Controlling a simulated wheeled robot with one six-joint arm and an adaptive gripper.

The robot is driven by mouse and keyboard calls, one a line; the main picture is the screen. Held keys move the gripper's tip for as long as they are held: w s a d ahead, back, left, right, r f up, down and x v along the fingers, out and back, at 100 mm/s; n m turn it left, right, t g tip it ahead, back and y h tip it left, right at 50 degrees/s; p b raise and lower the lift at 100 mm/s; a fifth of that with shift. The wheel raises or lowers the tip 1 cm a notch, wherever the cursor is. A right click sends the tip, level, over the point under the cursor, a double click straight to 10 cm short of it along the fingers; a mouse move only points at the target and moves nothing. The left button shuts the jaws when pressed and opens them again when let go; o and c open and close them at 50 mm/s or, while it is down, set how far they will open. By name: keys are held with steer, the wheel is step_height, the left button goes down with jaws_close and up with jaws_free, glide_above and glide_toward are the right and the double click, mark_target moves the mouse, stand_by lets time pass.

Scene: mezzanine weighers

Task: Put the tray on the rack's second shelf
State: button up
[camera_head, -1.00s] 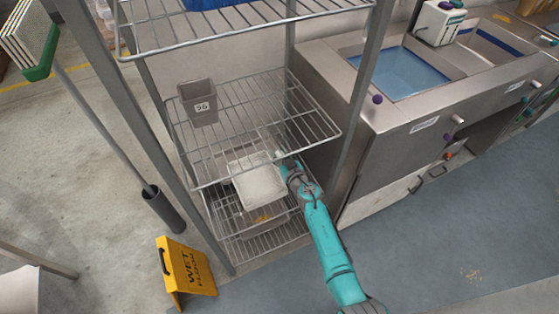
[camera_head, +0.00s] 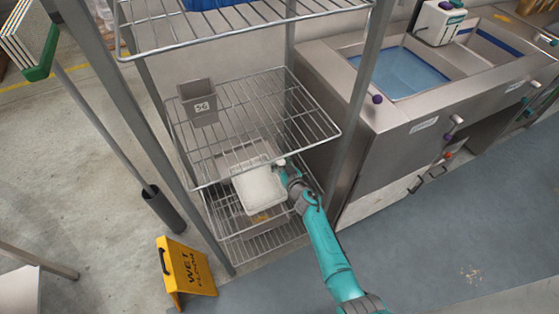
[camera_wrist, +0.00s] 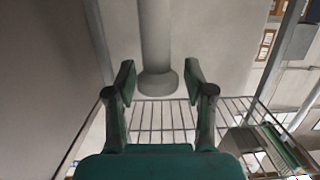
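A shallow white tray (camera_head: 260,190) hangs at the front of the wire rack, by the front edge of the middle shelf (camera_head: 255,110). My gripper (camera_head: 284,168) is at the tray's right side in the head view. In the wrist view my gripper's fingers (camera_wrist: 160,82) stand on both sides of a pale cylinder with a flared end (camera_wrist: 156,45), which looks like a grip on the tray. The tray moves together with my gripper, so it appears held. The exact finger contact is hard to see.
Another grey container (camera_head: 262,226) sits lower, partly hidden by the tray. The rack posts (camera_head: 357,100), steel sink unit (camera_head: 400,150) and yellow wet-floor sign (camera_head: 186,272) are close by. The middle shelf's right part is clear.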

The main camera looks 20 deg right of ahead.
steer(key=shift+w+r, duration=0.1)
steer(key=shift+r, duration=0.1)
steer(key=s+r, duration=0.2)
steer(key=s, duration=0.9)
steer(key=shift+s, duration=0.4)
